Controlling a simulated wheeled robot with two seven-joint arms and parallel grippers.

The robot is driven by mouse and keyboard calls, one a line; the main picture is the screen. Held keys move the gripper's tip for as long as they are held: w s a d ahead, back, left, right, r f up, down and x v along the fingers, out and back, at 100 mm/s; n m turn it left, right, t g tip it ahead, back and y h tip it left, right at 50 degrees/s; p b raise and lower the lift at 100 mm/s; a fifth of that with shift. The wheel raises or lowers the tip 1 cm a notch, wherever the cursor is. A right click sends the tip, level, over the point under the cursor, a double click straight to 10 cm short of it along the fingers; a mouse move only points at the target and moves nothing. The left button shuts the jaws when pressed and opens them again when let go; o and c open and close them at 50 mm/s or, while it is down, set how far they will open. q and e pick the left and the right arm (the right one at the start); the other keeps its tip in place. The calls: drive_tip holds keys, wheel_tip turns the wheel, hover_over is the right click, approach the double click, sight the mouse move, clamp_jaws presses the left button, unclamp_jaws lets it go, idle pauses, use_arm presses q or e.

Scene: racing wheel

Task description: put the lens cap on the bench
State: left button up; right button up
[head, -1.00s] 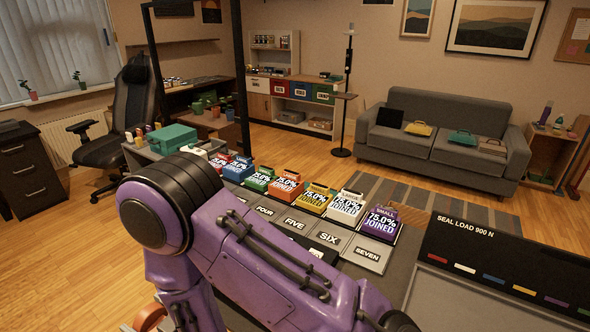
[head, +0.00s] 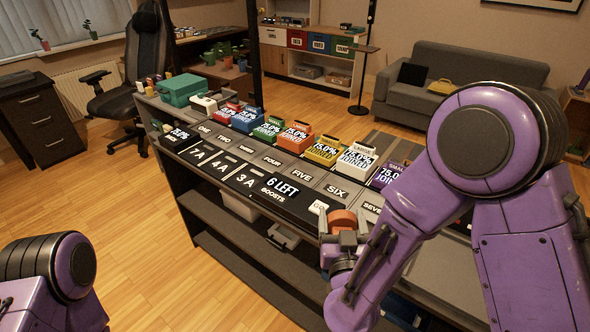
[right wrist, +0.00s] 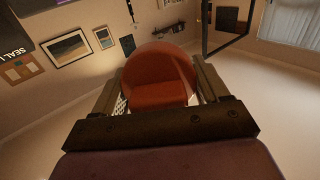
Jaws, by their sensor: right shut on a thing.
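My right gripper (head: 345,246) is shut on a rounded orange-red piece, the lens cap (head: 342,220). In the head view it is held at the near edge of the long dark bench (head: 237,238), beside the boost counter. I cannot tell whether the cap touches the bench. In the right wrist view the lens cap (right wrist: 159,82) sits between the two fingers, its hollow-looking face towards the camera. My left arm shows at the lower left of the head view, but its gripper is out of view.
Several coloured boxes (head: 325,150) stand in a row along the back of the bench, behind numbered tiles. A teal case (head: 182,90) is at its far left end. An office chair (head: 146,65) and open wooden floor (head: 150,230) lie to the left.

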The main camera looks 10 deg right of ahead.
drive_tip(key=shift+s+a+f+m+g+h+b, duration=0.15)
drive_tip(key=shift+s+m+g+h+b, duration=0.2)
drive_tip(key=shift+s+m+h+b, duration=0.2)
drive_tip(key=shift+s+a+f+m+g+h+b, duration=0.15)
drive_tip(key=shift+s+m+g+h+b, duration=0.2)
drive_tip(key=shift+s+m+h+b, duration=0.25)
drive_tip(key=shift+s+r+h, duration=0.2)
drive_tip(key=shift+s+h, duration=0.05)
drive_tip(key=shift+h, duration=0.1)
drive_tip(key=shift+s+d+r+g, duration=0.1)
drive_tip(key=shift+d+g, duration=0.05)
drive_tip(key=shift+g, duration=0.15)
drive_tip(key=shift+d, duration=0.2)
drive_tip(key=w+d+f, duration=0.4)
drive_tip(key=w, duration=0.1)
drive_tip(key=w+d+f, duration=0.4)
drive_tip(key=f, duration=0.1)
drive_tip(key=shift+w+d+p, duration=0.3)
drive_tip(key=shift+w, duration=0.05)
drive_tip(key=shift+w+d+f, duration=0.15)
drive_tip(key=shift+w+f, duration=0.05)
drive_tip(key=shift+f, duration=0.1)
wheel_tip(320, 180, down, 4)
drive_tip(key=shift+w+d+r, duration=0.15)
drive_tip(key=shift+r, duration=0.1)
use_arm(q)
wheel_tip(320, 180, down, 4)
drive_tip(key=shift+s+a+r, duration=0.1)
